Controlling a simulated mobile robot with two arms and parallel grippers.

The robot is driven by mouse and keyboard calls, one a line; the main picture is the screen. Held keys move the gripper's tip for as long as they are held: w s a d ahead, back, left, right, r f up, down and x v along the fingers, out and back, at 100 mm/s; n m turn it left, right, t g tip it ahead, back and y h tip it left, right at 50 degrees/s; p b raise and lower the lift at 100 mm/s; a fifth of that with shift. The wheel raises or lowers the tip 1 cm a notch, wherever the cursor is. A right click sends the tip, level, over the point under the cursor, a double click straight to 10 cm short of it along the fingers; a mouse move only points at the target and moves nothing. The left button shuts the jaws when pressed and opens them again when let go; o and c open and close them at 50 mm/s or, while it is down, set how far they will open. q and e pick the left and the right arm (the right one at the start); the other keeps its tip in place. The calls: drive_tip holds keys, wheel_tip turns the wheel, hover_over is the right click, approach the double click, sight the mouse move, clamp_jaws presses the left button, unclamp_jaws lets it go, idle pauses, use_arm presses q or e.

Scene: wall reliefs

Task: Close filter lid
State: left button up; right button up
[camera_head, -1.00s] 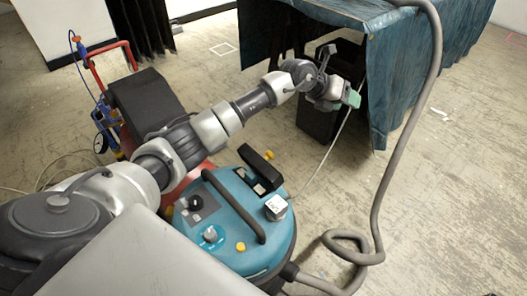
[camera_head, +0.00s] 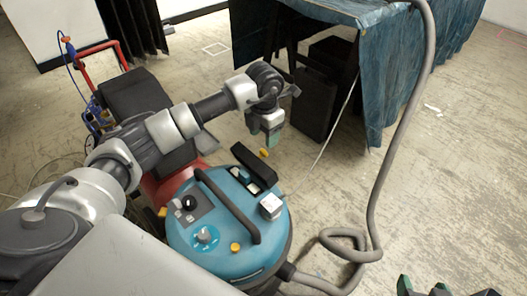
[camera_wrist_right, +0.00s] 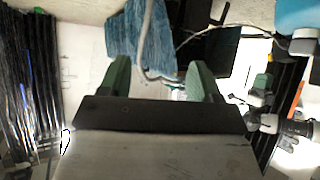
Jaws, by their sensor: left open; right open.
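The teal vacuum cleaner (camera_head: 262,256) stands on the floor with a black carry handle across its top. Its black filter lid (camera_head: 254,165) stands raised at the far edge, and the opening in front of it shows light parts inside. My left gripper (camera_head: 272,142) points down just beyond the lid, close to its upper end; whether it touches the lid cannot be told. Its fingers are small here. My right gripper (camera_head: 422,289) shows at the bottom right edge, away from the vacuum. In the right wrist view its green fingers (camera_wrist_right: 158,80) are apart with nothing held.
A grey hose (camera_head: 384,200) loops on the floor right of the vacuum and rises past a table with a blue cloth (camera_head: 405,70). A black box (camera_head: 302,100) stands under the table. A yellow knob (camera_head: 264,152) lies near the lid. Red-framed equipment (camera_head: 98,52) stands left.

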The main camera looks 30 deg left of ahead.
sight(264, 151)
use_arm(q)
wheel_tip(264, 151, down, 5)
drive_tip(key=shift+f+b, duration=0.2)
drive_tip(key=shift+b, duration=0.4)
drive_tip(key=shift+f, duration=0.65)
use_arm(e)
drive_tip(key=shift+w+a+r+t+y, duration=0.3)
drive_tip(key=shift+w+r+t, duration=0.2)
drive_tip(key=shift+r+t, duration=0.3)
drive_tip(key=shift+w+a+r+t+y, duration=0.15)
drive_tip(key=shift+w+a+r+t, duration=0.1)
drive_tip(key=shift+w+r+t, duration=0.4)
drive_tip(key=shift+w+a+r+t+y, duration=0.25)
drive_tip(key=shift+w+a+r+t, duration=0.1)
drive_tip(key=shift+r+t, duration=0.55)
use_arm(q)
clamp_jaws()
